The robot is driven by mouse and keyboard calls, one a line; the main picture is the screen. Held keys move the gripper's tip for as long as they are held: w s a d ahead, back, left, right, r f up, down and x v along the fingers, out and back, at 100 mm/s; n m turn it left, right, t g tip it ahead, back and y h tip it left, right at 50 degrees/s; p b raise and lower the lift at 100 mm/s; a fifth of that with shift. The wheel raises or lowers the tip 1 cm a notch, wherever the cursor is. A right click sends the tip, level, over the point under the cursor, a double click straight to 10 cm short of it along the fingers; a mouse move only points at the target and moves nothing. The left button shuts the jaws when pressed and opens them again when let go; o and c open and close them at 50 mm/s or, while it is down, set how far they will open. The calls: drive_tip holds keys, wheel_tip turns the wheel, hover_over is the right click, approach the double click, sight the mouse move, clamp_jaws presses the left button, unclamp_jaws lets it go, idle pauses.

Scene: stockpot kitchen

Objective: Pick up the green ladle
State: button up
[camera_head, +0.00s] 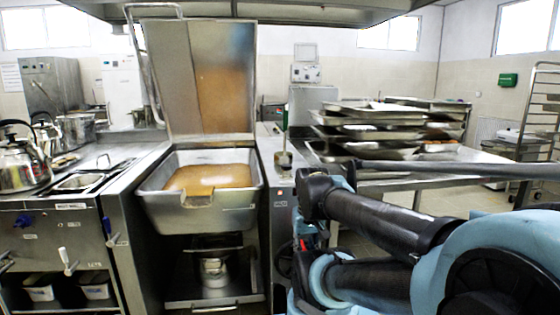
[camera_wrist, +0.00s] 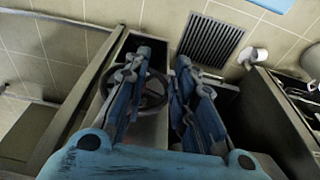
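A thin upright utensil with a greenish handle (camera_head: 285,119) stands on the narrow counter right of the big tilting pan in the head view. It looks like the green ladle, but it is too small there to be certain. Its lower end meets a small metal piece, and I cannot tell whether it stands in it. My gripper (camera_wrist: 166,60) shows in the wrist view with its two blue fingers apart and nothing between them. It points down toward the floor and the equipment's side. No ladle shows in the wrist view.
The open tilting pan (camera_head: 158,212) holds brown liquid. Stacked metal trays (camera_head: 375,150) lie on the table at right. A kettle (camera_head: 22,170) stands on the left stove. The wrist view shows a handwheel (camera_wrist: 153,101) behind the fingers and a floor grate (camera_wrist: 210,40).

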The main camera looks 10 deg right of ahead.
drive_tip(key=w+d+r+n+y, duration=0.1)
drive_tip(key=w+r+n, duration=0.3)
drive_tip(key=w+r, duration=0.7)
drive_tip(key=w+d+r+n+y, duration=0.1)
drive_tip(key=w+r+n, duration=0.5)
drive_tip(key=r, duration=1)
drive_tip(key=w+d+r+n+y, duration=0.1)
drive_tip(key=w+d+r+n, duration=0.25)
drive_tip(key=w+r, duration=0.7)
drive_tip(key=w+d+r+n+y, duration=0.1)
drive_tip(key=w+d+r+n, duration=0.25)
drive_tip(key=w+r, duration=0.7)
approach(286, 131)
drive_tip(key=w+f, duration=0.1)
drive_tip(key=f, duration=0.1)
drive_tip(key=shift+n+t, duration=0.3)
drive_tip(key=shift+w+a+f, duration=0.2)
drive_tip(key=shift+a+f, duration=0.4)
drive_tip(key=shift+f, duration=0.15)
drive_tip(key=shift+w+a+f, duration=0.2)
drive_tip(key=shift+a+f, duration=0.35)
drive_tip(key=shift+f, duration=0.15)
drive_tip(key=shift+w+a+f, duration=0.2)
drive_tip(key=shift+a+f, duration=0.4)
drive_tip(key=shift+f, duration=0.15)
drive_tip(key=shift+c, duration=0.5)
clamp_jaws()
